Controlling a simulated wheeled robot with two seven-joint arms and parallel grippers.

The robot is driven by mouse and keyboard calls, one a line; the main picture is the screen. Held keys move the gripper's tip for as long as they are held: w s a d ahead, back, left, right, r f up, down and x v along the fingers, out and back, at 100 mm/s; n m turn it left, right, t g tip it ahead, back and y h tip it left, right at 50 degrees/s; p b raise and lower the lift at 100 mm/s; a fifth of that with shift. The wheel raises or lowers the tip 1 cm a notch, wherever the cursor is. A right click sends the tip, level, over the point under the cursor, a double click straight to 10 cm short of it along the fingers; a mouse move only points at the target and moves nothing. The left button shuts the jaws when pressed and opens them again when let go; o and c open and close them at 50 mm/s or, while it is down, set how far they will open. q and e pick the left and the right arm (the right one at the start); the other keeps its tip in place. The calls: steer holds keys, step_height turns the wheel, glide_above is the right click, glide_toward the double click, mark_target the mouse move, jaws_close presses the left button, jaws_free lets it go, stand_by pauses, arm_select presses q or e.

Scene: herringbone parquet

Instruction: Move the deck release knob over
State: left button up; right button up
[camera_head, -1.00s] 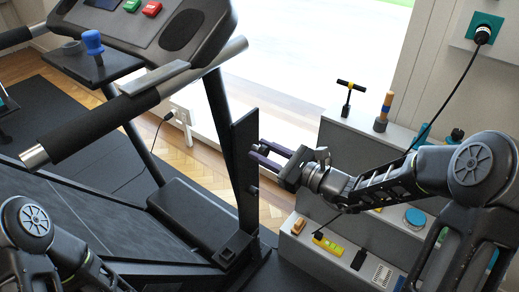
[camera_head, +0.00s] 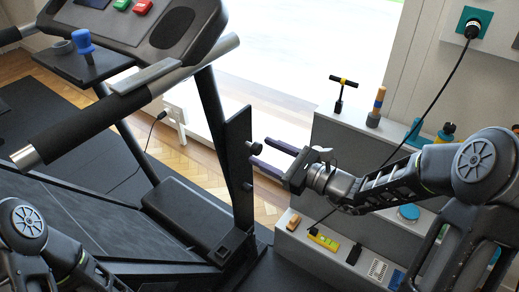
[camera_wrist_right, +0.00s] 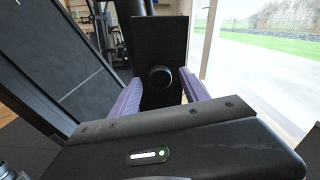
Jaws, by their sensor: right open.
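A black upright plate (camera_head: 238,165) stands at the treadmill's front side. A round black knob (camera_head: 256,149) juts from its face, and a smaller dark knob (camera_head: 247,187) sits lower on it. My right gripper (camera_head: 261,151) is open, its purple fingertips close to the upper knob and the rest of it to the right. In the right wrist view the round knob (camera_wrist_right: 160,77) shows ahead on the plate (camera_wrist_right: 160,40), between the two spread fingers (camera_wrist_right: 161,97). I cannot tell whether they touch it. My left arm shows at lower left; its gripper is out of view.
The treadmill console (camera_head: 150,30) and a black handrail (camera_head: 85,125) are at upper left, with a blue-topped knob (camera_head: 83,42) on a small shelf. A grey stepped bench (camera_head: 345,135) holding tools and a yellow level (camera_head: 323,238) stands at right, under my right arm.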

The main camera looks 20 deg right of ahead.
steer(key=v, duration=0.5)
stand_by(0.4)
